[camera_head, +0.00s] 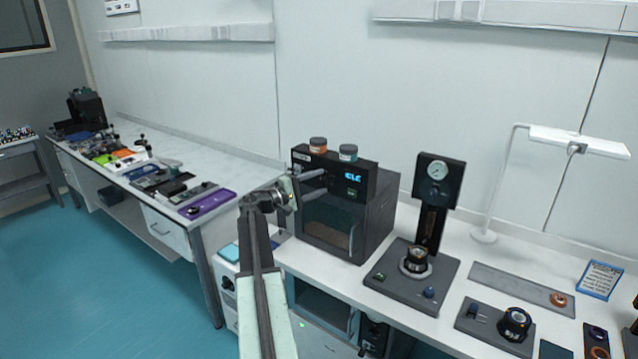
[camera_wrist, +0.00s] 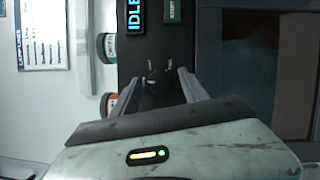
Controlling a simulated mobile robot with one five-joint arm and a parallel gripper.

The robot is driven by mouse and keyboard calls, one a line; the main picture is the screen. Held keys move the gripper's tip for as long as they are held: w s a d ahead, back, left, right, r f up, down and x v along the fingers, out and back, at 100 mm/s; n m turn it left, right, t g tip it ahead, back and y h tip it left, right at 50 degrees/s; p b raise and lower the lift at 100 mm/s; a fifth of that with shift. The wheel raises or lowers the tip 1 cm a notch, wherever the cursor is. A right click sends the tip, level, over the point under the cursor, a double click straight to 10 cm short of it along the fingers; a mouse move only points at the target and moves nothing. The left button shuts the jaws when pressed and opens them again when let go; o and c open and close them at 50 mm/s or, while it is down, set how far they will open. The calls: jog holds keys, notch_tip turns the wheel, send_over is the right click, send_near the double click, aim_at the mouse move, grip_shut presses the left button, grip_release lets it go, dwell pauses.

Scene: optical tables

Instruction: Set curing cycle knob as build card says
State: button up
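The curing oven (camera_head: 378,216) is a black box with a window door and a lit blue display (camera_head: 353,176). In the wrist view, which is turned sideways, the display (camera_wrist: 135,12) reads IDLE. A small dark knob (camera_wrist: 153,77) with tiny marks is on the oven's black panel; its setting is too small to read. My gripper (camera_head: 326,183) is in front of the panel, fingers apart. In the wrist view the knob shows between the fingers of my gripper (camera_wrist: 158,88); contact cannot be told. A white card (camera_wrist: 40,35) with a blue header is on the wall, its lines unreadable.
Two lidded jars (camera_head: 318,145) (camera_head: 348,152) stand on the oven. To its right are a gauge press (camera_head: 437,180), a dial unit (camera_head: 514,323), a blue-edged sign (camera_head: 600,279) and a lamp (camera_head: 577,141). A long cluttered bench (camera_head: 190,150) runs left. The floor (camera_head: 90,270) is clear.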

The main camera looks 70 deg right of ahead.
jog(key=v, duration=0.8)
jog(key=shift+b, duration=0.35)
